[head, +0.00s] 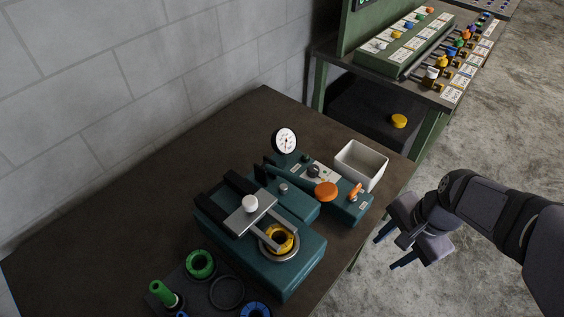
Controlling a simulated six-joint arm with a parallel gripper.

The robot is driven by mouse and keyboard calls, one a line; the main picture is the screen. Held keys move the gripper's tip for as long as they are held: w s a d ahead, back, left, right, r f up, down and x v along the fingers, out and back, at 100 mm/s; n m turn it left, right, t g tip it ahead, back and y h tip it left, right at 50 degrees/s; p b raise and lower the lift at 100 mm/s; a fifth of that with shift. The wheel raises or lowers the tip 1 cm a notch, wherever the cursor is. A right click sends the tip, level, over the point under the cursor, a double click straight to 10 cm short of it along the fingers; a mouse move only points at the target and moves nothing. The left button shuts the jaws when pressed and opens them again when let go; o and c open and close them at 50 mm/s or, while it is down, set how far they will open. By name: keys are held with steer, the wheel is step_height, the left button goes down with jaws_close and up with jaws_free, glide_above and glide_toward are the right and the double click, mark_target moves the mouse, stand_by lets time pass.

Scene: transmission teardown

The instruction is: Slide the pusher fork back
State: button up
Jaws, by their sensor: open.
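The pusher fork (238,221) is a pale metal plate with a white knob (250,203) on top. It lies across the teal press fixture (262,275) on the dark table, between two black rails. Light prongs reach from it toward a yellow ring (280,238) in a round metal seat; whether they touch the ring I cannot tell. My gripper (394,248) is open and empty. It hangs over the floor beyond the table's right edge, well apart from the fork, with its fingers pointing down and left.
A dial gauge (285,140) stands behind the fixture. Green, black and blue rings and a green post (160,293) lie at the front. The table's left part is clear.

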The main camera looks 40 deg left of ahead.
steer(key=s+a+r+m+p, duration=0.2)
steer(key=s+a+r+p, duration=0.1)
steer(key=a+r+p, duration=1.1)
steer(key=m+g+y+b, duration=0.1)
steer(key=m+g+b, duration=0.1)
steer(key=g, duration=0.1)
glide_toward(250, 200)
steer(key=shift+p+x, duration=1.1)
steer(key=shift+x, duration=3.05)
steer(key=shift+d, duration=0.15)
steer(key=shift+c, duration=0.4)
jaws_close()
